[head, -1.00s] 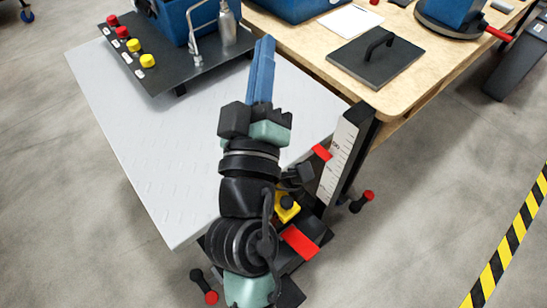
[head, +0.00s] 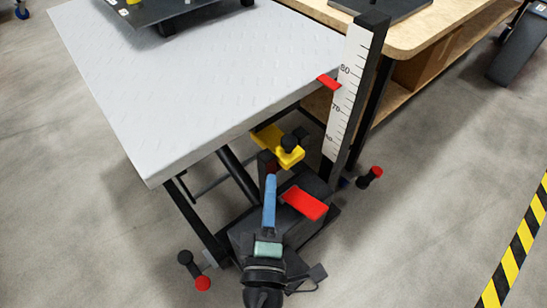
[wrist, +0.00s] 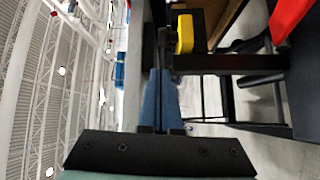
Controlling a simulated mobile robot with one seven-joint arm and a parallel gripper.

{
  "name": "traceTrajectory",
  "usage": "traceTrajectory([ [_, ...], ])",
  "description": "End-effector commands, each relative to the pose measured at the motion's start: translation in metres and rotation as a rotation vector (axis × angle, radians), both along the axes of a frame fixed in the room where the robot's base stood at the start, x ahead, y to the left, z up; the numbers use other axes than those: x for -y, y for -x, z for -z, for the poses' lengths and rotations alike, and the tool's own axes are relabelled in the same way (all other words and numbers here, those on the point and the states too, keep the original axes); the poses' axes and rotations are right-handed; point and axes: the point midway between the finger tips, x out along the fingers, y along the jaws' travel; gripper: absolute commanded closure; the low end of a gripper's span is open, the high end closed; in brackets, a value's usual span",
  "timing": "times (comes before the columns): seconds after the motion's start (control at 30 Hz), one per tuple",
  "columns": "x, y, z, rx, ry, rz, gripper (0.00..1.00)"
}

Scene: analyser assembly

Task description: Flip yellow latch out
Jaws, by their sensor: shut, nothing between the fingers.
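The yellow latch (head: 270,140) is a flat yellow piece with a black knob (head: 289,143), under the front edge of the grey lift table. It also shows in the wrist view (wrist: 185,34), above and right of the fingertips. My gripper (head: 270,178) has its blue fingers closed together and empty. It points up toward the latch from just below it in the head view. In the wrist view the closed fingers (wrist: 159,76) end close to a dark part beside the latch. Contact cannot be told.
The grey lift table top (head: 200,80) overhangs the latch. A red pedal (head: 304,202) lies right of my fingers. A white scale (head: 347,90) with a red pointer (head: 329,82) stands at the table's right corner. A wooden bench (head: 440,40) is behind.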

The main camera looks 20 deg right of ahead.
Motion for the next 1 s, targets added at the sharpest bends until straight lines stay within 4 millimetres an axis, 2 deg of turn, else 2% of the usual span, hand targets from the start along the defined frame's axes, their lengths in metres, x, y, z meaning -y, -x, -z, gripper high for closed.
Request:
traceTrajectory([
  [0.33,0.0,0.0,0.0,-0.002,0.001,0.0,1.0],
  [0.47,0.003,-0.006,-0.001,-0.001,0.002,0.001,1.0],
  [1.0,0.035,-0.078,-0.005,-0.001,0.001,0.001,1.0],
])
